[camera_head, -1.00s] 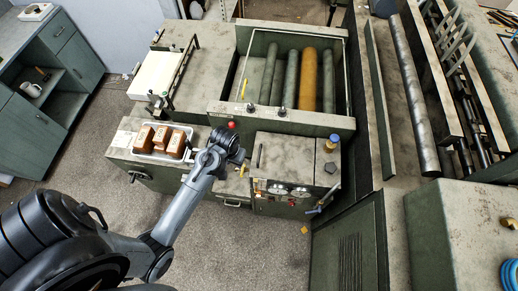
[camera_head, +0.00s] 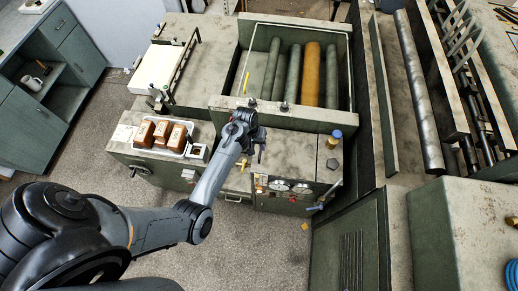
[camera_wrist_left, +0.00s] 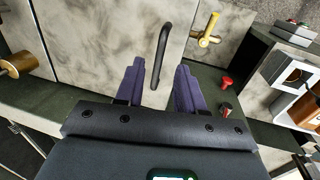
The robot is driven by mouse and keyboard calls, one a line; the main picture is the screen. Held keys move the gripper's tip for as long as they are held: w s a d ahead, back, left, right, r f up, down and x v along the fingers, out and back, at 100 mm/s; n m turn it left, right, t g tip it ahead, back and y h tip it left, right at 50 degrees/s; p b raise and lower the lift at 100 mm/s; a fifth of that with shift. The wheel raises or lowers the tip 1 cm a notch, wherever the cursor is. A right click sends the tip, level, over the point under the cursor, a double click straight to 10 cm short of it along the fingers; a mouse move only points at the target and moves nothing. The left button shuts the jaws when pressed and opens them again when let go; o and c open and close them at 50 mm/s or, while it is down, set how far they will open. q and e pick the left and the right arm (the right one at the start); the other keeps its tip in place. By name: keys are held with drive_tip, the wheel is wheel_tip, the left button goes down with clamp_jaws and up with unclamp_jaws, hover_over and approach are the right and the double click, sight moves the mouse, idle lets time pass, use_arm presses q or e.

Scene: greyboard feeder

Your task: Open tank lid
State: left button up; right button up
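The tank lid (camera_head: 290,149) is a mottled grey panel on top of the machine in the head view, and it lies flat and closed. In the left wrist view the lid (camera_wrist_left: 100,45) carries a black bar handle (camera_wrist_left: 161,50). My left gripper (camera_wrist_left: 160,68) is open, with its two purple fingers on either side of the near part of the handle in the picture. I cannot tell whether they touch it. In the head view the left gripper (camera_head: 258,148) is over the lid's left end and hides the handle. My right gripper is not in view.
A yellow valve handle (camera_wrist_left: 207,32) and a red knob (camera_wrist_left: 227,82) stand right of the lid in the wrist view. A tray with brown blocks (camera_head: 162,133) is left of the gripper. A blue-topped cap (camera_head: 335,137) and gauges (camera_head: 290,187) are nearby. Rollers (camera_head: 311,75) lie behind.

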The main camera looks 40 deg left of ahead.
use_arm(q)
drive_tip(key=shift+w+d+f, duration=0.15)
drive_tip(key=shift+f, duration=0.85)
drive_tip(key=shift+w+d+f, duration=0.1)
drive_tip(key=shift+d+f, duration=0.05)
drive_tip(key=shift+f, duration=0.85)
clamp_jaws()
